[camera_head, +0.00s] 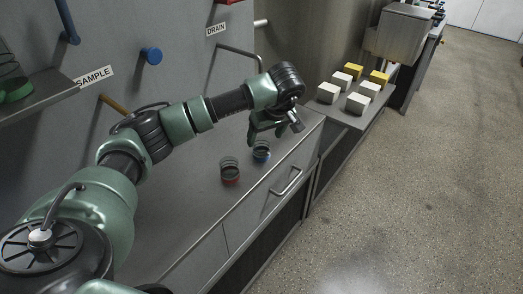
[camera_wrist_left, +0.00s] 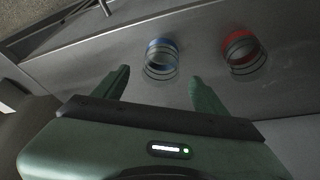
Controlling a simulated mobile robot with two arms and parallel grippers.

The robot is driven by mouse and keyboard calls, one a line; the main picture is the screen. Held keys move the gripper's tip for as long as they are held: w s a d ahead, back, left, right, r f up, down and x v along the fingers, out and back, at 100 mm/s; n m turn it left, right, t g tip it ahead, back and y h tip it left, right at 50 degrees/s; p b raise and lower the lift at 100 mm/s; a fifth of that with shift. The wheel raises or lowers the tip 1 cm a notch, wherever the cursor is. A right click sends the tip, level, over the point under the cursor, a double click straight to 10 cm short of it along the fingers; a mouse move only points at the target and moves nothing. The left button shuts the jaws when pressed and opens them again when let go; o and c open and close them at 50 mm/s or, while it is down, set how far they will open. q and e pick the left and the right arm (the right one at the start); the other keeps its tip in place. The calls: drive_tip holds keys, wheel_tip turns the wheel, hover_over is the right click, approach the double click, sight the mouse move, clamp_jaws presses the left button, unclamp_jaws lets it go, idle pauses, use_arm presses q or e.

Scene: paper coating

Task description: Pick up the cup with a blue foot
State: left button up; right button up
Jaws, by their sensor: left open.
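A clear cup with a blue foot (camera_head: 261,151) stands on the grey counter (camera_head: 190,215), near its front edge. In the left wrist view the blue-footed cup (camera_wrist_left: 161,60) lies ahead of the gap between my fingers. My left gripper (camera_head: 275,130) is open and empty, just above and behind this cup; its fingers also show in the left wrist view (camera_wrist_left: 155,90). A similar cup with a red foot (camera_head: 230,171) stands beside the blue one, a little apart; it also shows in the left wrist view (camera_wrist_left: 242,52). My right gripper is not in view.
A lower shelf to the right holds several white and yellow blocks (camera_head: 355,88). A drawer handle (camera_head: 287,182) sticks out of the counter front. A shelf (camera_head: 40,95) with a green-footed cup (camera_head: 15,89) is at the left. The floor at the right is clear.

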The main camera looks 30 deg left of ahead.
use_arm(q)
drive_tip(key=p+x, duration=0.1)
drive_tip(key=x, duration=0.6)
drive_tip(key=shift+s+d+f, duration=0.1)
drive_tip(key=shift+s+f, duration=0.05)
drive_tip(key=shift+f, duration=0.1)
drive_tip(key=c, duration=1.5)
drive_tip(key=shift+r, duration=0.15)
